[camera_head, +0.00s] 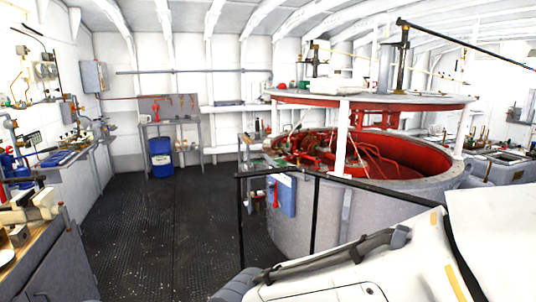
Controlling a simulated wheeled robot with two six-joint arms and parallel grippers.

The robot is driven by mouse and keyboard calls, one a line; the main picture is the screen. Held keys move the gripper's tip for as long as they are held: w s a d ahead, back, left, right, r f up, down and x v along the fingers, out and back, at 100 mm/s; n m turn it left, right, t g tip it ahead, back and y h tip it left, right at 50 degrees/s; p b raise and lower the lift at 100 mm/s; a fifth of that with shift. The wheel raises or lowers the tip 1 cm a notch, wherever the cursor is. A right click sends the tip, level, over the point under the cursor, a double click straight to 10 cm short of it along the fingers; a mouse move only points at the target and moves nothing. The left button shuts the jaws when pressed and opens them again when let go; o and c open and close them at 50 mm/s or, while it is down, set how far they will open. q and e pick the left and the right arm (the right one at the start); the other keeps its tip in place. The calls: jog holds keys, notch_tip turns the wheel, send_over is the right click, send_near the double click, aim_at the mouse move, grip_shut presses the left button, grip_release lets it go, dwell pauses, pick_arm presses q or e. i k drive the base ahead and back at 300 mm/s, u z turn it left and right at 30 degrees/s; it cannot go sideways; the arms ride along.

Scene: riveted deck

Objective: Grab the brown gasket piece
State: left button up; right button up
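I cannot make out a piece that is clearly the brown gasket. A small brownish block (19,236) sits on the wooden-topped workbench (38,246) at the lower left edge, beside a pale, bulky device (38,206). It is too small to tell if it is the gasket. Neither my left nor my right gripper shows.
A dark riveted floor (170,230) lies open at left centre. A black railing (316,215) stands before a large round grey tank (400,205) with a red interior. A blue drum (161,158) stands at the back. A white body with a black hose fills the lower right.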

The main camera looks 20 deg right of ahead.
aim_at(266, 151)
jog(key=z, duration=0.25)
jog(key=k, duration=0.3)
jog(key=z, duration=0.05)
jog(key=i, duration=1.95)
jog(key=u, duration=0.7)
jog(key=i, duration=1.95)
jog(key=u, duration=0.15)
jog(key=i, duration=2.05)
jog(key=z, duration=0.3)
jog(key=i, duration=1.6)
jog(key=z, duration=1.2)
jog(key=i, duration=0.8)
jog(key=z, duration=1.65)
jog(key=i, duration=0.85)
jog(key=z, duration=0.5)
